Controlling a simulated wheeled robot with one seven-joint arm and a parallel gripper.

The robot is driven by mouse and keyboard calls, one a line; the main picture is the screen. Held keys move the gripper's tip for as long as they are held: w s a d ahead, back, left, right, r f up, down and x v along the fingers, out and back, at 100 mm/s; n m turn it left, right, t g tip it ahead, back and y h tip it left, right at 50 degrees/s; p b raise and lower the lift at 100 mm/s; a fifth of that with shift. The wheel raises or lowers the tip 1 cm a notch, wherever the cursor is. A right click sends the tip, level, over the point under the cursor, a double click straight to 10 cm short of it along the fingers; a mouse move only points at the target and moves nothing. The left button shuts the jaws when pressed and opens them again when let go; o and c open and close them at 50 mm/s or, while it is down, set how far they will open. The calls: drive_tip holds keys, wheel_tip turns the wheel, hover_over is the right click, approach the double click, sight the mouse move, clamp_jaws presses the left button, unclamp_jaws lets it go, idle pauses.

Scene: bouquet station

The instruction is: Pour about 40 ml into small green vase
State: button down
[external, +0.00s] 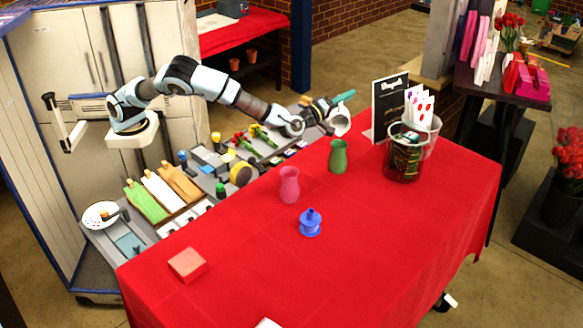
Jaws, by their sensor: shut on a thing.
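The small green vase (338,157) stands upright on the red-covered table, right of the pink vase (289,185). My arm reaches from the left along the table's far side. My gripper (327,107) is shut on a whitish jug (342,124). The jug is held up behind and above the green vase, apart from it. The jug looks tilted, but its contents and the exact finger contact are too small to see. A teal piece (343,96) shows by the gripper. The inside of the green vase is not clear.
A blue stacked object (311,222) and a pink-red block (187,265) sit on the red table (400,240). A dark glass container (403,160), a black sign (388,105) and cards (420,106) stand right of the vase. A cluttered grey counter runs behind the table. The front right of the table is clear.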

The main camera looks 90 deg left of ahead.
drive_tip(key=shift+a+r, duration=0.1)
drive_tip(key=shift+a, duration=0.15)
drive_tip(key=shift+d+r+m, duration=0.1)
drive_tip(key=shift+m, duration=0.2)
drive_tip(key=shift+r+t+b, duration=0.1)
drive_tip(key=shift+t+b, duration=0.2)
drive_tip(key=shift+d+r+m+t+b, duration=0.35)
drive_tip(key=shift+m+b, duration=0.2)
drive_tip(key=shift+m, duration=0.25)
idle(0.6)
drive_tip(key=shift+a, duration=0.1)
